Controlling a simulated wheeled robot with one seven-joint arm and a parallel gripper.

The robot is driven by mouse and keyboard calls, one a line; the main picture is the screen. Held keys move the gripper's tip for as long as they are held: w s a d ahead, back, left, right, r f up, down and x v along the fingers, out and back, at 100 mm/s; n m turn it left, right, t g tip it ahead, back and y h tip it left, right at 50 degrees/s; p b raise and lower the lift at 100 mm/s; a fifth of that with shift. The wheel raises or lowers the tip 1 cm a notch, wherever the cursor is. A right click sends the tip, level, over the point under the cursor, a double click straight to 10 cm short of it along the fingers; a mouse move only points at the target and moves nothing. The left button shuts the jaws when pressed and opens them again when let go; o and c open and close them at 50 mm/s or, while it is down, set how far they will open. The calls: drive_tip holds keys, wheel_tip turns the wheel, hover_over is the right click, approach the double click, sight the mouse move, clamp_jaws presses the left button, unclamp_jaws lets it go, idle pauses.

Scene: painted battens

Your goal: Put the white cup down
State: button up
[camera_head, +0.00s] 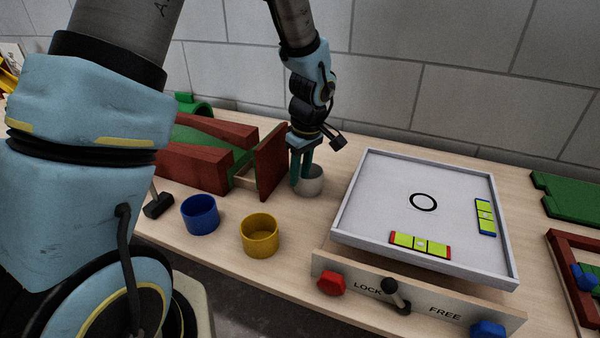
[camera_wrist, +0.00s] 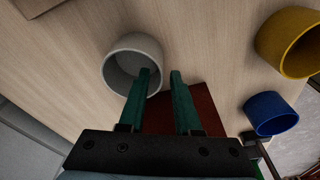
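The white cup (camera_head: 309,186) appears to stand upright on the wooden table, left of the grey-framed tray and right of a dark red board. My gripper (camera_head: 302,183) is over it, pointing down, with its green fingers reaching the cup. In the wrist view, the white cup (camera_wrist: 116,68) shows its open mouth. One finger of my gripper (camera_wrist: 161,72) is inside the cup and the other is outside its wall. A gap shows between the fingers, wider than the wall, so the gripper looks open. The cup's base is mostly hidden from the wrist camera.
A blue cup (camera_head: 200,215) and a yellow cup (camera_head: 259,236) stand in front on the left. Dark red blocks (camera_head: 193,168) and the dark red board (camera_head: 271,160) are close behind. The tray (camera_head: 344,209) with a LOCK/FREE lever (camera_head: 396,296) is at right.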

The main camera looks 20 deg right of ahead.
wheel_tip(320, 180, up, 12)
drive_tip(key=s, duration=0.1)
drive_tip(key=shift+s+d+p, duration=0.3)
drive_tip(key=shift+d+p, duration=0.1)
drive_tip(key=shift+s, duration=0.1)
